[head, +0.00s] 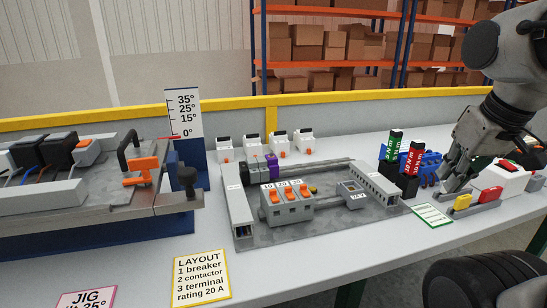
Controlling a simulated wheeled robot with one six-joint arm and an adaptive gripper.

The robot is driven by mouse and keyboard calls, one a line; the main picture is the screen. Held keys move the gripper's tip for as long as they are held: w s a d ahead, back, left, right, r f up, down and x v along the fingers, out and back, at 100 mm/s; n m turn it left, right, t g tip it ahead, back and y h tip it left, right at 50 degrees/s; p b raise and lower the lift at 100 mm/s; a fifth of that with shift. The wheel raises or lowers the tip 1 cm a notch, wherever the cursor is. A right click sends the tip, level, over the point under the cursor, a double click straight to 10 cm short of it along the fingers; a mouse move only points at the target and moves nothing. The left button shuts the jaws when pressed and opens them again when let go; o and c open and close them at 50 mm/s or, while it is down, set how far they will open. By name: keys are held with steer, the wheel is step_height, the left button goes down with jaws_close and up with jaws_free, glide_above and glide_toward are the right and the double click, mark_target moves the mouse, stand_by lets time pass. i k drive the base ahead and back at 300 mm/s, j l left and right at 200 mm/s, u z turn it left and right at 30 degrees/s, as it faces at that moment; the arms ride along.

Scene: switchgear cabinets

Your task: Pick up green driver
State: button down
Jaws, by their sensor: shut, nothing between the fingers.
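The green driver (394,145) stands upright with its green handle up in a dark holder (404,184). A red driver (413,158) stands just in front and to the right of it in the same holder. My gripper (442,186) points down to the right of both drivers, apart from the green handle. It is shut and empty, with its fingertips low over the bench near several blue parts (430,165). The lower part of the green driver is hidden in the holder.
A grey assembly plate (290,235) with orange-levered terminals lies in the middle. A green-edged card (431,215) and yellow and red blocks (463,202) lie near my gripper. A white box (500,178) stands at right. A tilted jig (110,200) fills the left.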

mark_target(395, 135)
steer(key=i+l+u, duration=0.2)
steer(key=l, duration=0.7)
steer(key=l+u, duration=0.2)
steer(key=l, duration=0.75)
